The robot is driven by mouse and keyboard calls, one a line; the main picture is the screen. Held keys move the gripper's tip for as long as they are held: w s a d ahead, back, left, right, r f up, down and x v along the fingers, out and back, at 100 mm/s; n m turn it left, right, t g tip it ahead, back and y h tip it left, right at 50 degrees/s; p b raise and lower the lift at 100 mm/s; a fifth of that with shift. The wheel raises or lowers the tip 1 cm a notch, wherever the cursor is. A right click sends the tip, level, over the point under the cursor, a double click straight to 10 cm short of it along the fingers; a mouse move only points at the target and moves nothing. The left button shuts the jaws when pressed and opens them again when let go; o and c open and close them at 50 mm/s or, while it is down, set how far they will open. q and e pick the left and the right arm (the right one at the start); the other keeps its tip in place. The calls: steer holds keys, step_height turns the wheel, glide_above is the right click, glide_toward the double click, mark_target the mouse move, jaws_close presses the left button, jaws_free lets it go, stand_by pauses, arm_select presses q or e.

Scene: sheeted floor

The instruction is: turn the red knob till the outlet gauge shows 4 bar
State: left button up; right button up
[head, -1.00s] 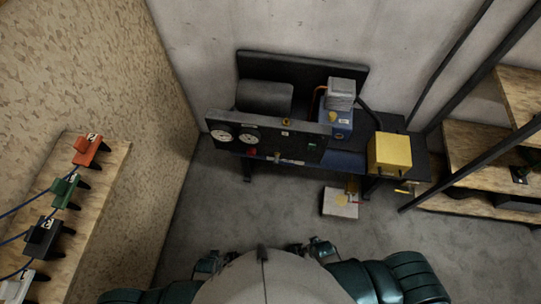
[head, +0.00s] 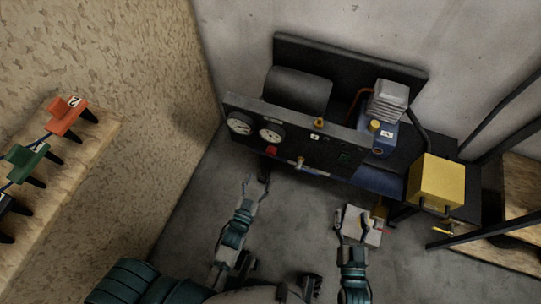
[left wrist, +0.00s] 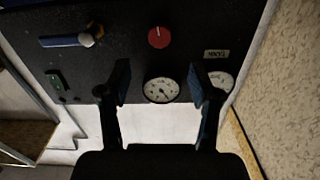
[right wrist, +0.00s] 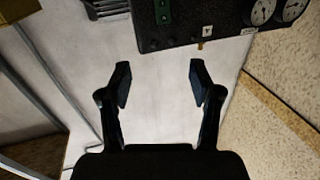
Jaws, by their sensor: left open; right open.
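The red knob (head: 272,152) sits on the front of the black panel (head: 325,142), under the right of two white gauges (head: 271,132); the other gauge (head: 240,123) is to its left. In the left wrist view the knob (left wrist: 158,37) is round with a pale mark, and the nearer gauge (left wrist: 161,90) shows between my fingers. The gauge numbers are too small to read. My left gripper (head: 256,184) is open and empty, in front of and below the knob, apart from it. My right gripper (head: 353,216) is open and empty, lower right of the panel.
A brass-and-blue valve lever (left wrist: 72,40) sits beside the knob. A yellow box (head: 437,181) is at the bench's right end. A pale box (head: 362,224) on the floor is near my right gripper. Left is a wooden shelf with coloured clamps (head: 66,114).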

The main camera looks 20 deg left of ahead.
mark_target(270, 155)
arm_select(q)
steer(key=w+b, duration=0.1)
steer(key=w, duration=0.4)
steer(key=w+b, duration=0.1)
steer(key=w, duration=0.3)
steer(key=shift+w+d+f, duration=0.15)
steer(key=shift+w+d, duration=0.05)
steer(key=shift+w, duration=0.45)
arm_select(e)
steer(key=r+t, duration=0.2)
steer(key=r, duration=0.1)
steer(key=r+t+y, duration=0.1)
steer(key=t, duration=0.1)
steer(key=shift+s+a+r, duration=0.1)
steer(key=shift+s+r, duration=0.3)
arm_select(q)
steer(key=c, duration=1.1)
steer(key=shift+r+p, duration=0.2)
steer(key=shift+p, duration=0.1)
steer(key=shift+c, duration=0.2)
steer(key=shift+m+p, duration=0.8)
steer(key=shift+p, duration=0.1)
steer(key=shift+f, duration=0.1)
arm_select(e)
steer(key=f+g, duration=0.3)
steer(key=f+g+h, duration=0.1)
steer(key=f, duration=0.1)
steer(key=shift+w+f, duration=0.15)
steer(key=shift+w, duration=0.2)
